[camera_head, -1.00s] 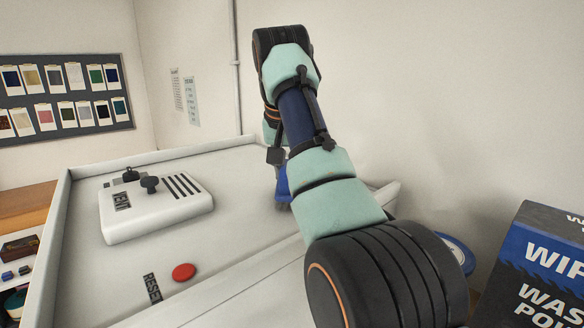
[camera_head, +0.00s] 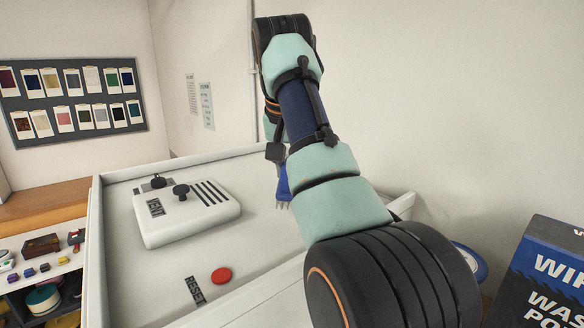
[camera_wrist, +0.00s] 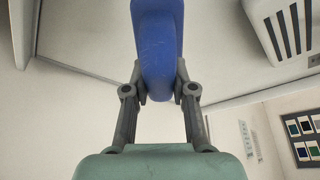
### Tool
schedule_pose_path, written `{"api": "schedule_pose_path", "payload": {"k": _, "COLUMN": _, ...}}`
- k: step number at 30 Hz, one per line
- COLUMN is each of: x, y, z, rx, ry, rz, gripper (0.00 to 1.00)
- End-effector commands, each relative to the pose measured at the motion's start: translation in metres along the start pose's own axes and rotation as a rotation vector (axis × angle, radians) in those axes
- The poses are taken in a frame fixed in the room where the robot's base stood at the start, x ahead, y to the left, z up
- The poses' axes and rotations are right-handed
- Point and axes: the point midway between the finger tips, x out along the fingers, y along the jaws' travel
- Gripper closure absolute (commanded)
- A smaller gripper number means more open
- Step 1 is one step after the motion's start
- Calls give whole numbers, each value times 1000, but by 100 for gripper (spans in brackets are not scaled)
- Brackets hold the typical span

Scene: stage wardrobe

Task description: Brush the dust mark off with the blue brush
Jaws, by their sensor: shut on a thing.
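The blue brush (camera_head: 284,184) hangs below my gripper in the head view, over the right part of the white panel, with its bristle tips pointing down. My arm hides part of it. In the wrist view the blue brush (camera_wrist: 158,45) stands between the two grey fingers, and my gripper (camera_wrist: 158,85) is shut on it. In the head view my gripper (camera_head: 277,155) shows only in part beside my arm. I cannot tell whether the bristles touch the panel. No dust mark can be made out in these frames.
The white panel (camera_head: 130,265) has a raised rim. On it are a vent box (camera_head: 195,215) with black knobs and a red reset button (camera_head: 221,275). A blue-and-black box (camera_head: 550,275) stands at the right. A shelf with small items (camera_head: 40,268) is at the left.

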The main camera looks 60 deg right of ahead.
Motion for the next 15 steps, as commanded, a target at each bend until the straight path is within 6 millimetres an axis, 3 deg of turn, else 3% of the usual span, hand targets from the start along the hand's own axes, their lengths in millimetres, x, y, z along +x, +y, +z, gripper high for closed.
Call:
{"api": "schedule_pose_path", "payload": {"k": 9, "x": -32, "y": -4, "z": -11, "rx": -7, "ry": 1, "rz": -3, "gripper": 100}}
{"api": "schedule_pose_path", "payload": {"k": 15, "x": -39, "y": -6, "z": -13, "rx": -9, "ry": 1, "rz": -4, "gripper": 100}}
